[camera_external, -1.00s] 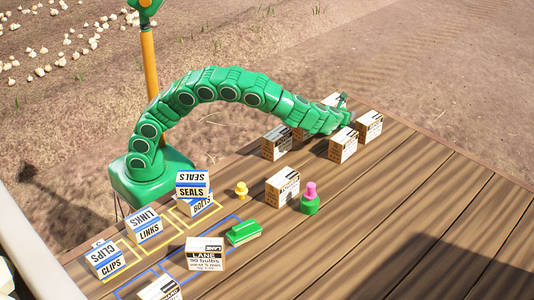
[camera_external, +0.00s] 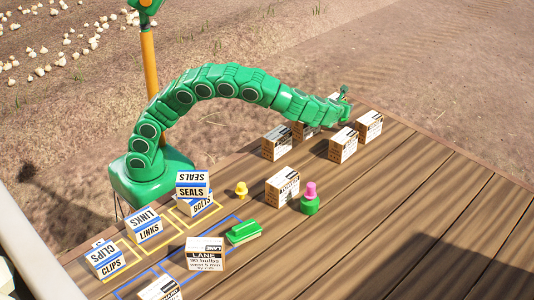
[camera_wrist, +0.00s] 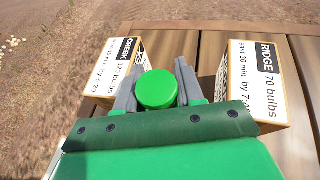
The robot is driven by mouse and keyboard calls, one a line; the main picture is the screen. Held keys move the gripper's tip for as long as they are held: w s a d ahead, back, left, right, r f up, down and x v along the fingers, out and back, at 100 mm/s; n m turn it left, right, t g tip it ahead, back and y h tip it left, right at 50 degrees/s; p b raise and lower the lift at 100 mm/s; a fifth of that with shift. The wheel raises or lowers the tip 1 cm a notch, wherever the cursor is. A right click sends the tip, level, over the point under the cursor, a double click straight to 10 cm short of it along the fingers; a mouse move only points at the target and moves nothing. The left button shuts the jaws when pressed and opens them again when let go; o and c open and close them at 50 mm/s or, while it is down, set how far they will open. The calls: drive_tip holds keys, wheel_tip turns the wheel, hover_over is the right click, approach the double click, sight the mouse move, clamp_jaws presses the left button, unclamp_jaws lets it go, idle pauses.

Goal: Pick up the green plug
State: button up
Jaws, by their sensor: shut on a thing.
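The green plug (camera_wrist: 157,90) shows as a round green disc between the two grey fingers of my gripper (camera_wrist: 157,97) in the wrist view. The fingers are shut on it from both sides. In the outside view my gripper (camera_external: 343,105) is at the far end of the table, held above the boxes there. The plug is too small there to tell apart from my green gripper.
A CREEK box (camera_wrist: 122,66) and a RIDGE box (camera_wrist: 252,83) flank my gripper. A box (camera_external: 369,127) stands at the far right. The table's right side is clear.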

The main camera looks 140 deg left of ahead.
drive_tip(key=s+d+r, duration=0.9)
drive_tip(key=d, duration=0.1)
drive_tip(key=shift+d+r, duration=0.3)
drive_tip(key=shift+r, duration=0.1)
